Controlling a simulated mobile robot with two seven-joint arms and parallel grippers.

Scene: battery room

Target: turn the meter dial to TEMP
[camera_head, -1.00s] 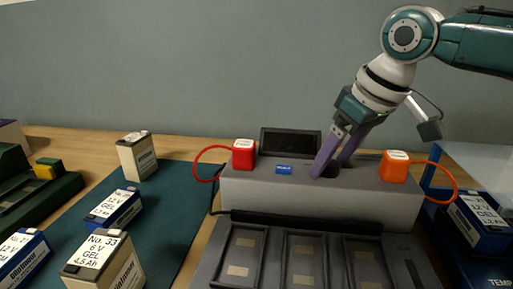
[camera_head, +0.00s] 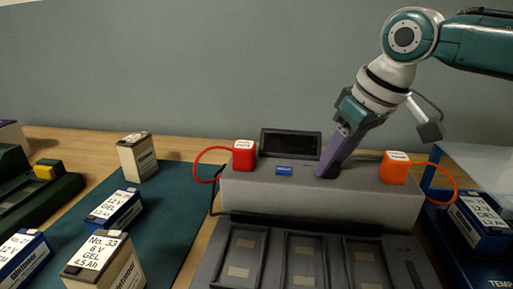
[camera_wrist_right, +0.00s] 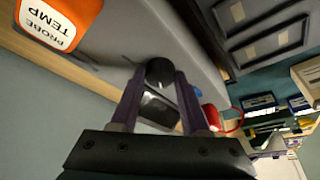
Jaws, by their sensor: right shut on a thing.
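The meter is a long grey box (camera_head: 255,190) with a dark screen (camera_head: 290,143) standing at its back. Its dial is a dark round knob on top, seen between my fingertips in the right wrist view (camera_wrist_right: 159,72). A small light mark shows on the knob; TEMP lettering around the dial cannot be read. My right gripper (camera_head: 327,170) points down at the dial and is shut on it, one purple finger on each side. In the head view the fingers overlap and mostly hide the knob. My left gripper is not in view.
A red block (camera_head: 244,154) and an orange block (camera_head: 394,168), each with a looped cable, sit on the box on either side of the dial. The orange one reads PROBE TEMP in the wrist view. A slotted grey tray (camera_head: 275,270) lies in front; several batteries stand left.

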